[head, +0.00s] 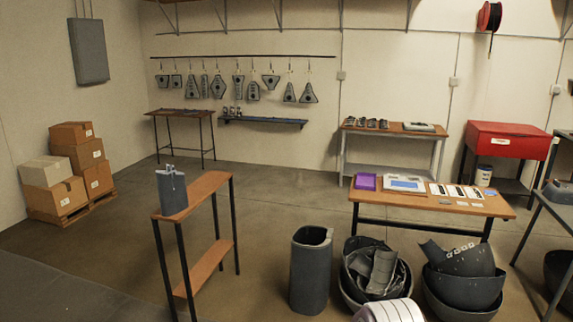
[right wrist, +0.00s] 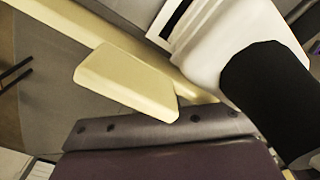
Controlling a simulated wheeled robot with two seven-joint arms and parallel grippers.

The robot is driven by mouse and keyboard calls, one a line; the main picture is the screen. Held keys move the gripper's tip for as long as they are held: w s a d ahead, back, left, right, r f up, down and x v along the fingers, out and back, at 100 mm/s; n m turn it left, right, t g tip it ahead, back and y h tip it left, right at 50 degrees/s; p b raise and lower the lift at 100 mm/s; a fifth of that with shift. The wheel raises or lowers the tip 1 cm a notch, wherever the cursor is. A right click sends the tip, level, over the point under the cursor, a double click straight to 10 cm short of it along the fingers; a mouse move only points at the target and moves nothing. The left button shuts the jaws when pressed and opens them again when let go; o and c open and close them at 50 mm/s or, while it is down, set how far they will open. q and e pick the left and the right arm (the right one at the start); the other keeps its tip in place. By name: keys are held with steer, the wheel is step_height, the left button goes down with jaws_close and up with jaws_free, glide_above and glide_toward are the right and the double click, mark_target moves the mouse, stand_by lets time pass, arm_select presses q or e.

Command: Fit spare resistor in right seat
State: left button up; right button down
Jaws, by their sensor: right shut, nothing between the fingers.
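I cannot make out a spare resistor or a right seat for certain in either view. The wooden bench (head: 440,203) at the right of the head view holds a purple tray (head: 365,181), a white panel with a blue area (head: 404,184), several dark-marked strips and small flat pieces, too small to identify. In the right wrist view, the dark body with a grey holed edge (right wrist: 160,128) along the bottom appears to be my right gripper, shut and empty. Pale and white parts of my own body lie beyond it. My left gripper is in neither view.
A narrow wooden stand (head: 207,190) holds a dark oval container (head: 172,192). A tall dark bin (head: 311,270) and bowls of dark scraps (head: 375,270) stand before the bench. A red chest (head: 508,140) stands behind, right. Open floor lies between the stand and back wall.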

stand_by(0.5)
step_height(320, 180, up, 7)
steer(key=p, duration=0.5)
steer(key=shift+f, duration=0.1)
steer(key=s+d+r+m+b, duration=0.2)
steer(key=s+r+m, duration=0.6)
steer(key=m, duration=0.3)
steer(key=s+d+r+m+t+b, duration=0.1)
steer(key=s+d+r+m+b, duration=0.1)
steer(key=s+r+m, duration=0.6)
steer(key=s+m+b, duration=0.1)
steer(key=s+m, duration=0.2)
steer(key=m, duration=0.1)
steer(key=shift+d+m, duration=0.15)
steer(key=shift+m, duration=0.15)
steer(key=shift+s, duration=0.2)
steer(key=shift+w, duration=0.1)
